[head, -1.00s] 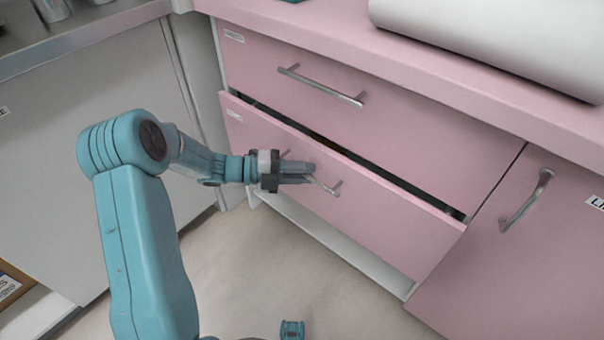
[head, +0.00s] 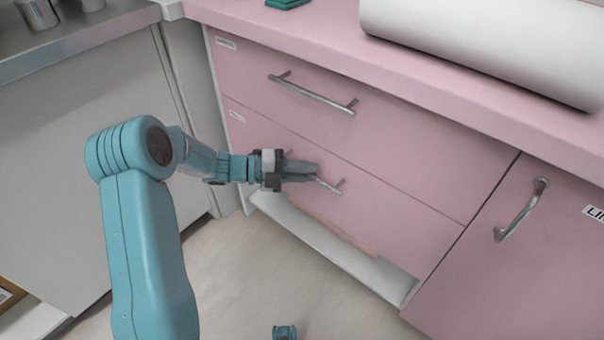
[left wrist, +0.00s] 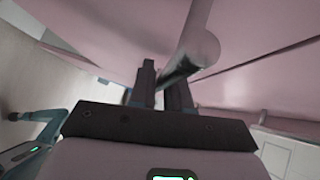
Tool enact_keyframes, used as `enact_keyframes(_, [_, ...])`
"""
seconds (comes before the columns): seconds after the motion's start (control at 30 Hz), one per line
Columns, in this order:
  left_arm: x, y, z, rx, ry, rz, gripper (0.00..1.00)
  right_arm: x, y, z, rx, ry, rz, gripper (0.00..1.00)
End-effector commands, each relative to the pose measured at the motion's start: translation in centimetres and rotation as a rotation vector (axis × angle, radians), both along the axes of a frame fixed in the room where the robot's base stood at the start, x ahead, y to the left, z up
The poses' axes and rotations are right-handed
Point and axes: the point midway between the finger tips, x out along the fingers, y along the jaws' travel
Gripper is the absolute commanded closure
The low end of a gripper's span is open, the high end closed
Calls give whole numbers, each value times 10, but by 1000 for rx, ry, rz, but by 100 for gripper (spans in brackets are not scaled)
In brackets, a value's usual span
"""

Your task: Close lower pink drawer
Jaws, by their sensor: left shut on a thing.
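The lower pink drawer (head: 400,215) sits flush with the cabinet face, with only a thin seam between it and the upper pink drawer (head: 400,125). Its metal bar handle (head: 330,186) runs slantwise across the front. My left gripper (head: 300,172) is shut on this handle and hides its middle part. In the left wrist view the handle bar (left wrist: 185,65) passes between the dark fingers of my left gripper (left wrist: 163,90).
A pink door (head: 490,255) with a vertical handle is at the right. A pink countertop (head: 330,32) with a white roll (head: 490,45) is above. A grey cabinet (head: 100,150) stands left. An open white recess (head: 350,262) lies below the drawer, above bare floor.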

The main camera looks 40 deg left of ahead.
Motion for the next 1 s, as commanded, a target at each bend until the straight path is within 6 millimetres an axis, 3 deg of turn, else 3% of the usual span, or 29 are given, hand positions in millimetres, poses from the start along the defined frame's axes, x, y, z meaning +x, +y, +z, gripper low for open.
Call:
enact_keyframes(0.23, [3,2,3,3,-9,12,100,0,0,0,0,1,0,57])
enact_keyframes(0.27, [3,2,3,3,-9,12,80,0,0,0,0,1,0,57])
enact_keyframes(0.3, [2,2,4,3,-9,12,78,0,0,0,0,1,0,57])
enact_keyframes(0.57, [-2,7,6,4,-9,14,78,-2,0,3,1,5,1,57])
enact_keyframes(0.67, [-12,19,9,2,-7,15,78,-5,1,10,3,16,3,57])
enact_keyframes(1.0, [-69,86,20,4,-5,12,78,-12,5,33,7,34,19,57])
